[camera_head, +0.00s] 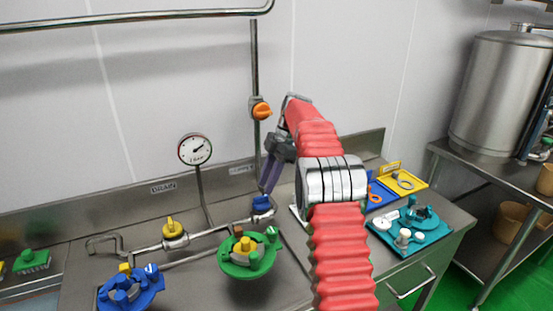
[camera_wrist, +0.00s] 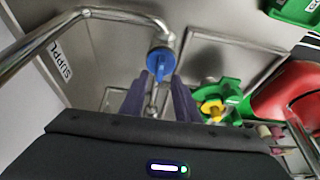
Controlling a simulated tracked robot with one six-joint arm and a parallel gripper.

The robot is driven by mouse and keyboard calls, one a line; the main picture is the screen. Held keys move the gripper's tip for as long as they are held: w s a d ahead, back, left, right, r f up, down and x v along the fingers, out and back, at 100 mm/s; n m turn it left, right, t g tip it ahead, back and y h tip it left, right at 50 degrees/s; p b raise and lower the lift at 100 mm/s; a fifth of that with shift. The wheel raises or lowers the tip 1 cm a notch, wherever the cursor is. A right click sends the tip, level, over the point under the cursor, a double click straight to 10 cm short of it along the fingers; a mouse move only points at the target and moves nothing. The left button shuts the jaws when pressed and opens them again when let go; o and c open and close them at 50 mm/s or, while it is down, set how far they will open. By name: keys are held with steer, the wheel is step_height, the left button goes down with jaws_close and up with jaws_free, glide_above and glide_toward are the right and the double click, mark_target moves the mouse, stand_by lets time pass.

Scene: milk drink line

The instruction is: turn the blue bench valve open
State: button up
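The blue bench valve (camera_head: 262,205) sits on the steel pipe at the back of the bench. It shows as a round blue knob with a raised grip bar in the wrist view (camera_wrist: 159,62). My gripper (camera_head: 266,189) reaches down from above with its purple fingers close to the valve. In the wrist view my gripper (camera_wrist: 160,84) is open, with one finger on each side of the blue grip bar near the tips. I cannot tell whether either finger touches it.
A yellow valve (camera_head: 174,228) is on the pipe to the left, and an orange valve (camera_head: 261,110) is on the vertical pipe above. A gauge (camera_head: 195,149) stands behind. A green bowl of parts (camera_head: 246,268), a blue bowl (camera_head: 130,292) and a teal tray (camera_head: 437,236) are nearby.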

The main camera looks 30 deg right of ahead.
steer(key=v, duration=0.9)
stand_by(0.4)
steer(key=shift+r, duration=0.1)
stand_by(0.7)
